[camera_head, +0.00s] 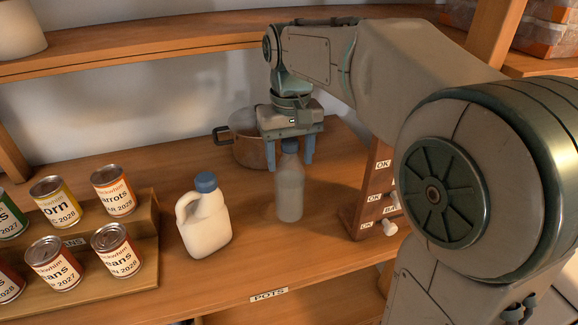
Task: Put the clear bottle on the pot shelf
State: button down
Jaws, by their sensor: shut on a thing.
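The clear bottle (289,191) has a dark blue cap and stands upright at the middle of the wooden shelf (262,262) with the "POTS" label (269,295) on its front edge. My gripper (290,158) points down from above and is shut on the bottle near its cap and neck. The bottle's base looks to be on or just above the board; I cannot tell which. A metal pot (246,145) stands behind, partly hidden by my gripper.
A white jug (204,217) with a blue cap stands left of the bottle. Several cans (115,190) fill a stepped rack at the left. A wooden box with "OK" labels (374,198) stands close on the right. An upper shelf (140,55) runs behind.

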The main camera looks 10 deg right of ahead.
jog(key=shift+f, duration=2)
jog(key=shift+f, duration=0.2)
jog(key=shift+c, duration=2.2)
grip_release()
notch_tip(320, 180, up, 12)
jog(key=shift+r+p, duration=0.2)
jog(key=shift+p, duration=0.2)
jog(key=s+d+f+m+t, duration=0.1)
jog(key=s+d+f, duration=0.3)
jog(key=s+f, duration=0.4)
jog(key=s+d+f+m+t, duration=0.1)
jog(key=s+d+f+t, duration=0.1)
jog(key=s+d+f, duration=0.3)
notch_tip(320, 180, down, 4)
jog(key=s, duration=0.3)
jog(key=shift+f, duration=0.15)
